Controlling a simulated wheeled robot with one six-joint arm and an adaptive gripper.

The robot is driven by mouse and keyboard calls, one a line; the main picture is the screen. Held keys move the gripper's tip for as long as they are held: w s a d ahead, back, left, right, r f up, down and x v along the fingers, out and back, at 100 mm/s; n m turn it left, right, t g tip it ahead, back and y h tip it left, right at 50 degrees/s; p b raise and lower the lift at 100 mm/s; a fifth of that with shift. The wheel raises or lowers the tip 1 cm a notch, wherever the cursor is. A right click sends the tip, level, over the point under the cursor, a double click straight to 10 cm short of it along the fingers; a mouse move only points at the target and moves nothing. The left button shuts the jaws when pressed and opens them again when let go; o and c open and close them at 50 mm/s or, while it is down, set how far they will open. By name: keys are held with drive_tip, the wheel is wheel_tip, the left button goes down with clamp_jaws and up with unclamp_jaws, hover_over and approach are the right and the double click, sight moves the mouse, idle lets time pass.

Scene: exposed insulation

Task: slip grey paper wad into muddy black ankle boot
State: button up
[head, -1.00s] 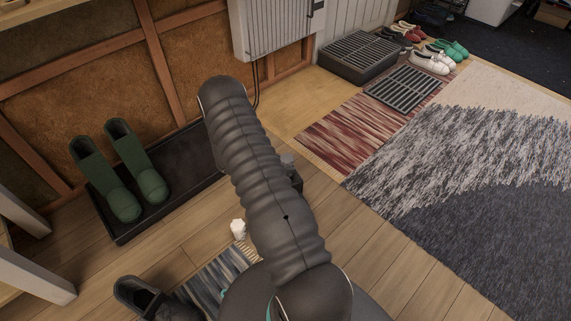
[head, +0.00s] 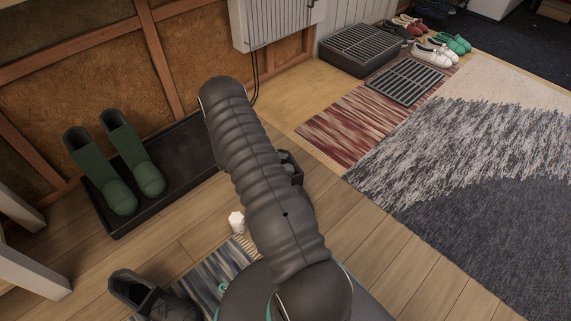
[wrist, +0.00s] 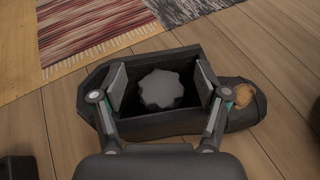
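The muddy black ankle boot (wrist: 165,128) lies below my gripper in the wrist view, its wide opening facing the camera and a tan mud patch (wrist: 243,96) on its right part. The grey paper wad (wrist: 161,90) is seen within the dark opening; how deep it sits is hard to tell. My gripper (wrist: 162,88) is open, one finger pad on each side of the wad, with dark gaps between pads and wad. In the head view my arm hides most of this spot; only a dark piece (head: 292,168) shows beside it.
Green rubber boots (head: 118,165) stand on a black tray (head: 185,165) by the wall. Another dark boot (head: 150,296) is near a striped mat (head: 212,277), with a small white object (head: 237,222) close by. A red rug (head: 352,127) and floor grates (head: 407,84) lie beyond.

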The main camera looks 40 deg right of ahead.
drive_tip(key=shift+a, duration=0.1)
drive_tip(key=v, duration=1.2)
